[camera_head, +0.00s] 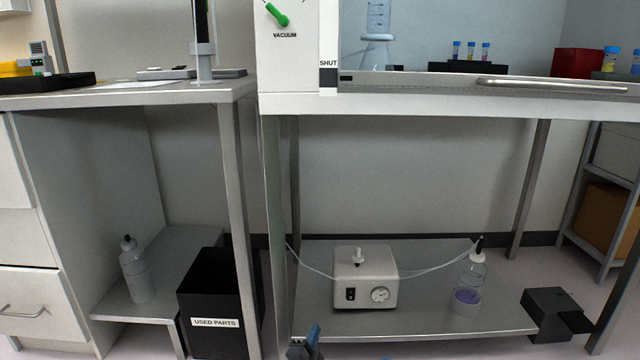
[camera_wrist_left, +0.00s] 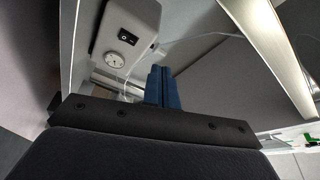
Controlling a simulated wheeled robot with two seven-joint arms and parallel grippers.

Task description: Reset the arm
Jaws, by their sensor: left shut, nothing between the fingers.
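My left gripper (camera_head: 312,338) shows at the bottom edge of the head view, low in front of the lower shelf. Only its blue fingertip and a bit of its body are in the picture. In the left wrist view its two blue fingers (camera_wrist_left: 162,87) stand side by side, shut, with nothing between them.
A white pump (camera_head: 365,278) with a gauge and a bottle of purple liquid (camera_head: 468,284) stand on the lower shelf (camera_head: 420,318). A black used parts bin (camera_head: 212,290) stands left of it. The bench top (camera_head: 450,103) is above.

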